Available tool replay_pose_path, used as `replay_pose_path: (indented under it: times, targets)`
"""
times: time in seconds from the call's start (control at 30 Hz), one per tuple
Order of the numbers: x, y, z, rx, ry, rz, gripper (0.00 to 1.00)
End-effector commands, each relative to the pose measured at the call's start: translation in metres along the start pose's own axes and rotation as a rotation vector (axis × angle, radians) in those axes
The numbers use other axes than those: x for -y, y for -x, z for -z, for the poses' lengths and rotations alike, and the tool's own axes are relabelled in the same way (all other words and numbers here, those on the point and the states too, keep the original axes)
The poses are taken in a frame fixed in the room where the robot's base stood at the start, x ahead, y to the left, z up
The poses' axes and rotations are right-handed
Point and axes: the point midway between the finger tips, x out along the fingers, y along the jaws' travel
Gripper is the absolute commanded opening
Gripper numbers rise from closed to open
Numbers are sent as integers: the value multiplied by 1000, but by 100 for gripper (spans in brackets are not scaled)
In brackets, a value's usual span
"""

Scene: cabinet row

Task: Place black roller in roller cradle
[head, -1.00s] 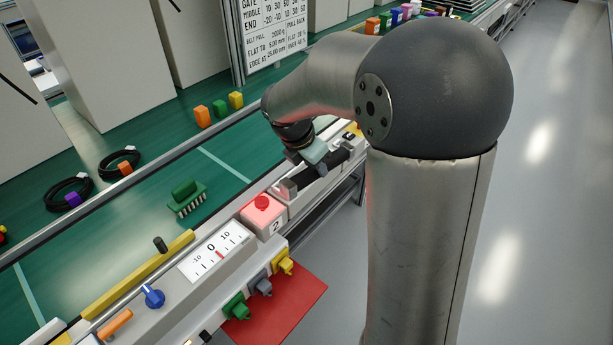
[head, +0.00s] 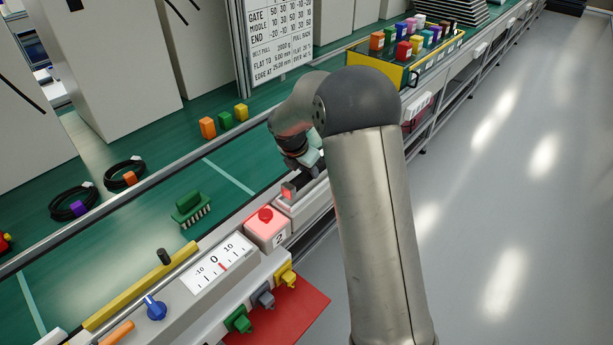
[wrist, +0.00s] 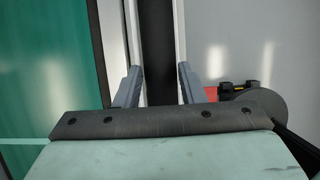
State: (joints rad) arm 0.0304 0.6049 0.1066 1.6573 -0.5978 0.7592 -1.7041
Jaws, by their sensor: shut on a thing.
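My gripper (head: 308,168) is low over the white bench unit in the head view, its fingertips mostly hidden by my arm. In the wrist view my gripper (wrist: 160,78) has its two grey fingers on either side of a long dark bar, taken as the black roller (wrist: 158,40). Pale rails run along both sides of it. How far the bar stands above the surface below cannot be told. A grey block with a red face (head: 288,192) stands on the white unit beside the gripper. The roller cradle cannot be clearly made out.
A red button box (head: 267,228) marked 2 stands in front of the gripper. A dial panel (head: 220,265), yellow bar (head: 125,296) and coloured plugs (head: 263,294) lie nearer. A yellow bin (head: 388,68) stands beyond my arm. The green belt (head: 150,220) runs left.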

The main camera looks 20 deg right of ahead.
Motion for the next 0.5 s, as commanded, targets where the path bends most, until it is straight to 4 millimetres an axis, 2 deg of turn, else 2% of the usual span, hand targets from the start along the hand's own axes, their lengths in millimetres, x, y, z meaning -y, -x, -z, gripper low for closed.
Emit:
replay_pose_path:
  times: [0.13,0.33,0.5]
  targets:
    - [-6,-9,-1,1,0,-1,2]
    - [-5,-34,10,0,1,0,2]
    - [-5,-36,10,1,-2,-2,2]
